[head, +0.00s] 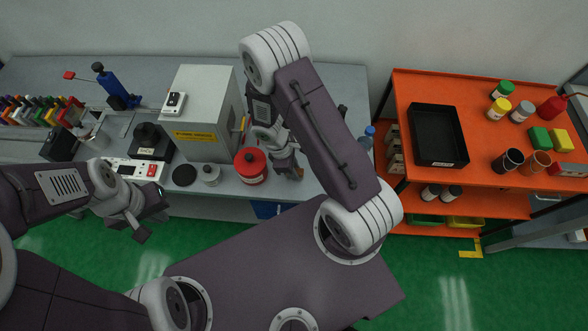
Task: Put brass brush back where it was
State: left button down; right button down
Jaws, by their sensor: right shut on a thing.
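My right gripper (290,172) is over the front part of the grey bench, just right of a red round can (250,166). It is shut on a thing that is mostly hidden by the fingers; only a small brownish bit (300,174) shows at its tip. I cannot make out clearly that this is the brass brush, and I see no other brush for certain. My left gripper (151,222) is off the bench's front edge, over the green floor. Its fingers are apart and nothing shows between them.
The grey bench (335,88) carries a grey box machine (205,110), a blue press (120,88), a white power strip (136,170) and a small metal-coloured jar (210,174). An orange cart (480,165) at right holds a black tray (438,161), jars and sponges. My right arm hides part of the bench.

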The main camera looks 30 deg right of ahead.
jog(key=shift+w+f, duration=0.1)
jog(key=shift+f, duration=0.05)
jog(key=shift+f, duration=0.15)
jog(key=c, duration=1.2)
grip_release()
